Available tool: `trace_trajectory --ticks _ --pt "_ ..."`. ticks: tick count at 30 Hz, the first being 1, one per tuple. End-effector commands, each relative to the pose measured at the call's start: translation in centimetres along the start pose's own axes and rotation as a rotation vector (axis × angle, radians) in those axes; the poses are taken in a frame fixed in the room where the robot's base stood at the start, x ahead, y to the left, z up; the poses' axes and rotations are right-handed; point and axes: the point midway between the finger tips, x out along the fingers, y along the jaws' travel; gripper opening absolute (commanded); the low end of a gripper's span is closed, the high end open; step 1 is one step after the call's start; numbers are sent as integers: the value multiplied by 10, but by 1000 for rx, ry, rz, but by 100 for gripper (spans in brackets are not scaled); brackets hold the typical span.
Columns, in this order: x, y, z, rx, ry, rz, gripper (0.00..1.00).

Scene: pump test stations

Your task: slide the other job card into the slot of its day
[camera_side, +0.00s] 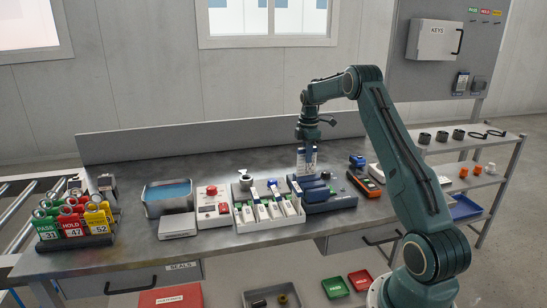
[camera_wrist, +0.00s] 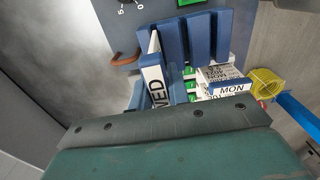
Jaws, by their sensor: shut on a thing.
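My gripper (camera_side: 307,146) points down over the blue slotted rack (camera_side: 330,201) in the side view. It is shut on a white job card (camera_side: 307,161) with dark print, which hangs upright at the rack's back. I cannot tell whether the card's lower edge is inside a slot. In the wrist view the blue rack dividers (camera_wrist: 197,38) stand at the top, above my gripper's dark body. A white strip marked WED (camera_wrist: 155,75) stands left of them. White printed pieces, one marked MON (camera_wrist: 229,88), lie to the right. The fingertips are hidden there.
Left of the rack is a white tray (camera_side: 268,224) with several slim pieces. An orange meter (camera_side: 366,184) lies right of the rack.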

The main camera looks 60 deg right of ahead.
Motion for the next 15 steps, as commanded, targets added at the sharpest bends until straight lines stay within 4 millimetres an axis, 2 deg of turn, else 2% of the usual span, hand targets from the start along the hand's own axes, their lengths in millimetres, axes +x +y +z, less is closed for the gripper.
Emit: trace_trajectory --ticks 6,15 --pt "24 0 0 0 0 -2 0" --pt "27 0 0 0 0 1 0"
